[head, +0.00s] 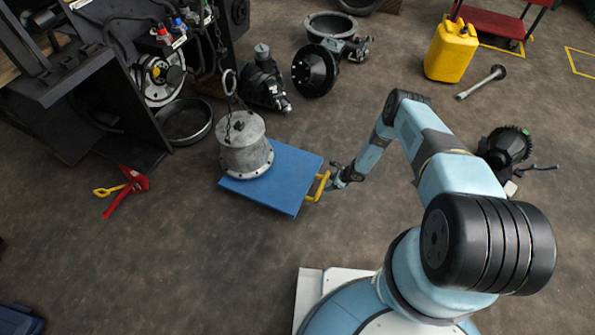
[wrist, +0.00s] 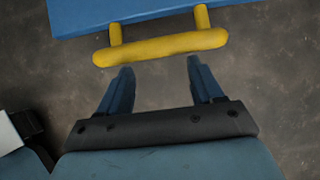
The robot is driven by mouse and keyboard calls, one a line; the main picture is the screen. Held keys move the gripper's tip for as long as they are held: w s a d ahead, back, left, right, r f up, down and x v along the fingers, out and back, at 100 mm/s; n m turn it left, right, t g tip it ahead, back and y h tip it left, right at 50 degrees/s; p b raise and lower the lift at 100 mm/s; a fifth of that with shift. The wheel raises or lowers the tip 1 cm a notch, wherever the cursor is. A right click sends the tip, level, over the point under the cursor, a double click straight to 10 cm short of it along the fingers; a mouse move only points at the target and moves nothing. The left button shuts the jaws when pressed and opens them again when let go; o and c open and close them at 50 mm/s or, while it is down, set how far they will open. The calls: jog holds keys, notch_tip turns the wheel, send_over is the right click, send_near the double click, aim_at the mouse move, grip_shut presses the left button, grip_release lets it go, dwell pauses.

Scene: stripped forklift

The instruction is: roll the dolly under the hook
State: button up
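The blue dolly (head: 293,172) stands on the floor in the middle of the head view, with a yellow handle (head: 318,186) on its right edge. A grey flanged cylinder (head: 245,148) hangs or rests at the dolly's left corner; I cannot tell if it touches the deck. A hook (head: 229,83) on a chain shows just above the cylinder. My gripper (wrist: 158,82) is open and empty, its fingertips just short of the yellow handle (wrist: 160,47) in the wrist view. The blue dolly edge (wrist: 130,8) shows beyond the handle.
The stripped forklift (head: 110,90) fills the upper left. A red tool (head: 128,190) lies on the floor left of the dolly. Dark machine parts (head: 315,70) and a yellow canister (head: 451,52) stand at the back. The floor in front of the dolly is clear.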

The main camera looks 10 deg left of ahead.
jog(key=shift+w+a, duration=0.8)
jog(key=shift+a, duration=1.65)
jog(key=shift+w+a, duration=0.8)
jog(key=shift+a, duration=1.6)
jog(key=shift+w+a, duration=0.8)
jog(key=shift+a, duration=1.65)
jog(key=shift+s+d, duration=1.25)
jog(key=shift+d, duration=2.65)
notch_tip(320, 180, up, 9)
jog(key=shift+r, duration=0.2)
